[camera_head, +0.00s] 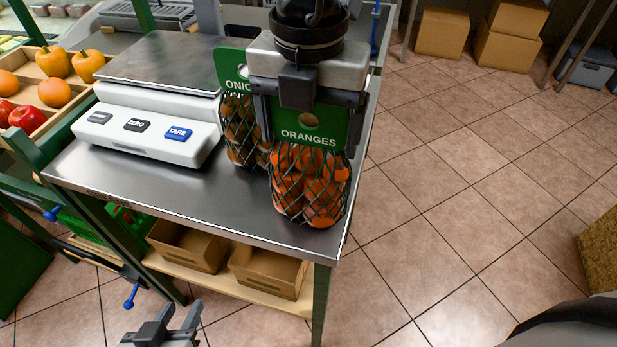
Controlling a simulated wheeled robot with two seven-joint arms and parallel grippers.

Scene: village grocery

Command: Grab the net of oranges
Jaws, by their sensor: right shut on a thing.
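The net of oranges (310,190) hangs below a green header card marked ORANGES, at the right front part of the metal counter. My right gripper (309,130) comes from above and is shut on the card end of the net. I cannot tell whether the bottom of the net touches the counter. A net of onions (241,135) with a green card stands just behind and left, partly hidden by my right gripper. My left gripper (170,322) is low at the bottom edge, in front of the counter, with its fingers apart and empty.
A white scale (150,135) with a metal plate stands left on the counter (200,190). A wooden crate (60,118) of peppers, oranges and red fruit is at the far left. Cardboard trays (268,272) sit on the lower shelf.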

